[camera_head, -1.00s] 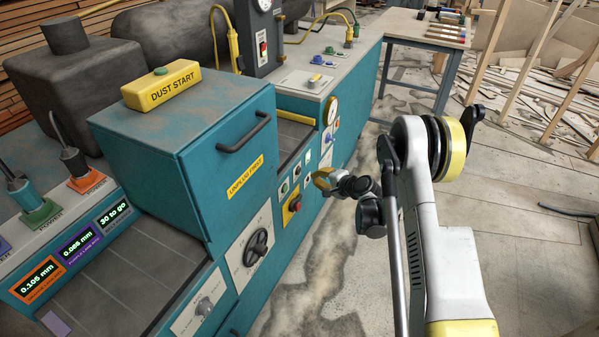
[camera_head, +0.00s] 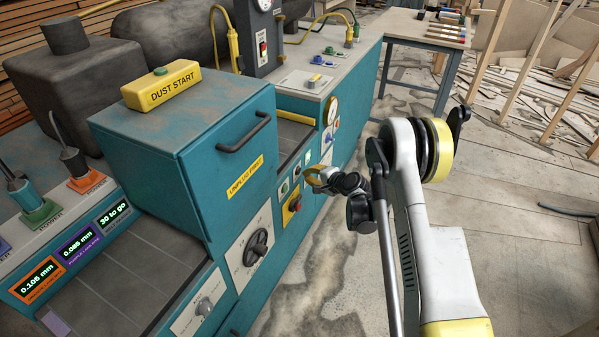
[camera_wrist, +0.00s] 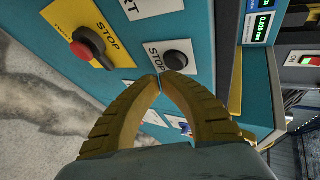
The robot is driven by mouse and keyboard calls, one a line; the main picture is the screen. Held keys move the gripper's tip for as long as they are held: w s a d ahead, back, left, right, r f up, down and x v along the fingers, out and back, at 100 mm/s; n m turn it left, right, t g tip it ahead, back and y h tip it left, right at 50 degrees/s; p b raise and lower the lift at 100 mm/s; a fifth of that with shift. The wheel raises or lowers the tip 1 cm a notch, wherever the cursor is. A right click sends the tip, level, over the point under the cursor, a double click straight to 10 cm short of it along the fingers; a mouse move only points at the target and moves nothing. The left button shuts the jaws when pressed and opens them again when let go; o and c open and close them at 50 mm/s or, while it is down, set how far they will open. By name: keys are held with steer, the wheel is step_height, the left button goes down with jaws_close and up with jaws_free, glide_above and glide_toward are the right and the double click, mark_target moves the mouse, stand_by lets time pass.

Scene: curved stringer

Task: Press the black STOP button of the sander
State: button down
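The black STOP button (camera_wrist: 176,60) is a round dark knob on a white plate marked STOP, on the teal sander (camera_wrist: 140,35). My gripper (camera_wrist: 159,77) has yellow fingers with the tips together and nothing between them. In the wrist view the tips lie just below and left of the button in the picture; I cannot tell whether they touch it. In the head view my gripper (camera_head: 309,175) is close to the sander's front panel, and the sander (camera_head: 267,287) stands to its left.
A red and black rotary switch (camera_wrist: 87,48) on a yellow STOP plate sits left of the button in the wrist view. A START plate (camera_wrist: 150,8) is above. A crank (camera_head: 256,248) is on the panel. Open floor (camera_head: 330,270) lies right of the sander.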

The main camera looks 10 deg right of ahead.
steer(key=shift+w+a, duration=0.1)
steer(key=shift+a, duration=0.05)
stand_by(0.8)
steer(key=shift+w+a, duration=0.15)
steer(key=shift+w+a, duration=0.25)
steer(key=shift+a, duration=0.15)
stand_by(0.8)
steer(key=shift+d, duration=0.1)
steer(key=shift+s+d, duration=0.5)
steer(key=shift+d, duration=0.1)
steer(key=shift+s+d, duration=0.75)
steer(key=shift+d, duration=0.3)
steer(key=shift+s+d, duration=0.75)
steer(key=shift+d, duration=0.25)
